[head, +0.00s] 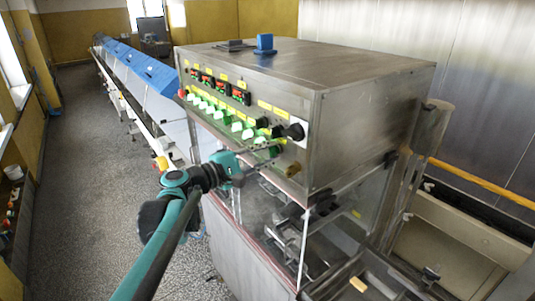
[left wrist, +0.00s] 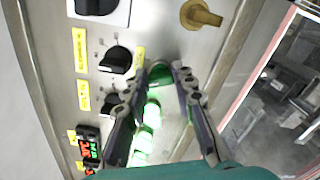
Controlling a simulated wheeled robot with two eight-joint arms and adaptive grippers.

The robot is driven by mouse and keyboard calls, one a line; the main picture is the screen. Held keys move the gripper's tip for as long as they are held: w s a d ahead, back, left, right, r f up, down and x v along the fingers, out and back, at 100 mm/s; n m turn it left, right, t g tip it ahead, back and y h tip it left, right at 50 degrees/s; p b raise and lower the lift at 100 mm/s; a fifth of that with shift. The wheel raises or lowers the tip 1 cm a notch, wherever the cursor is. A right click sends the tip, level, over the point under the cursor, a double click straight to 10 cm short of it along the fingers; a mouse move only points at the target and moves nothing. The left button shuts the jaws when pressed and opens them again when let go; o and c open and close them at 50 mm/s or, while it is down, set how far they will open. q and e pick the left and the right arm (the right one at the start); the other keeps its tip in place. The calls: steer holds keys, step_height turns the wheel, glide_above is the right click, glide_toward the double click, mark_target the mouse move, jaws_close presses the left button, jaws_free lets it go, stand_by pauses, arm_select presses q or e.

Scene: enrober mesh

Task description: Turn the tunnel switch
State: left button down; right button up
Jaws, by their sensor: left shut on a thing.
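A row of green-lit switches (head: 215,107) runs along the lower front of the steel control panel. My left gripper (left wrist: 164,74) reaches the right end of this row, at the panel face. Its two fingers are shut on a dark green switch (left wrist: 160,72), which shows between the fingertips in the left wrist view. In the head view my left gripper (head: 272,147) partly covers this spot. The labels are too small to read, so I cannot tell which switch is named tunnel. My right gripper is not in view.
Black rotary knobs (left wrist: 116,60) sit close beside the fingers. A large black knob (head: 295,131) and a brass fitting (head: 292,170) are near the panel's right end. Red displays (head: 240,94) are further left. A clear-sided housing (head: 275,215) lies below the panel.

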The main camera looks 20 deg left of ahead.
arm_select(q)
steer(key=m, duration=0.5)
steer(key=shift+f+m, duration=0.1)
steer(key=shift+m, duration=0.3)
steer(key=m, duration=0.5)
stand_by(0.4)
steer(key=c, duration=1.2)
jaws_free()
steer(key=v, duration=1.2)
steer(key=shift+a, duration=0.1)
